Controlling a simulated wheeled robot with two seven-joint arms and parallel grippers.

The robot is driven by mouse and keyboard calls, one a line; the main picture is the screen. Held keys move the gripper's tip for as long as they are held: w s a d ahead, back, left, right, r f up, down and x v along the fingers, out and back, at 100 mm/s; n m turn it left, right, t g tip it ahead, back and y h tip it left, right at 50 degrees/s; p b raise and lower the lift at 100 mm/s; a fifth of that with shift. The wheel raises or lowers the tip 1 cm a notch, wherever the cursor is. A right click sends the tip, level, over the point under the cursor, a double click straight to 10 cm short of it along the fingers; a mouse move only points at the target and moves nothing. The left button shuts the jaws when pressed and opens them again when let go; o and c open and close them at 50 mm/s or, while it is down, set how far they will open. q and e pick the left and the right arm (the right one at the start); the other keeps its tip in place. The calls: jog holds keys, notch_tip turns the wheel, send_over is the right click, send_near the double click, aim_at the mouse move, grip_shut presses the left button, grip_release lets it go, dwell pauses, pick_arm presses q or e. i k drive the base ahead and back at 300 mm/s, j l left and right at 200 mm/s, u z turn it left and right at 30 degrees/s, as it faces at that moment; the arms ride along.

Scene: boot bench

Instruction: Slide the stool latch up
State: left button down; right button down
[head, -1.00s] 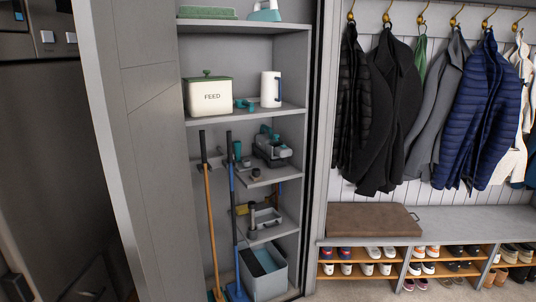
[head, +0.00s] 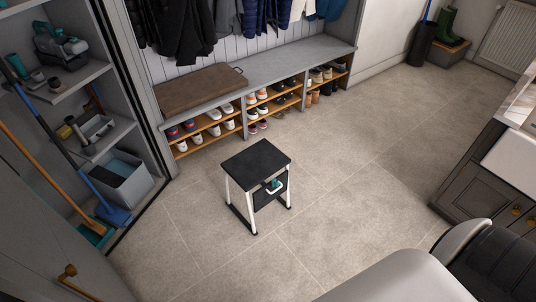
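The stool (head: 255,164) stands upright on the tiled floor in the middle of the head view. It has a dark flat top, white legs and dark feet. A dark panel hangs below the top on its right side. A white handle-like piece with a teal part, which looks like the latch (head: 275,187), sits on that panel. It is too small to tell its exact position. Neither of my grippers is in view.
The boot bench (head: 290,60) with shoe shelves and a brown cushion (head: 199,90) runs behind the stool. An open cupboard (head: 100,140) with brooms stands at left. A dark cabinet (head: 486,180) is at right. Floor around the stool is clear.

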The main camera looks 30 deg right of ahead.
aim_at(274, 183)
jog(key=z, duration=0.85)
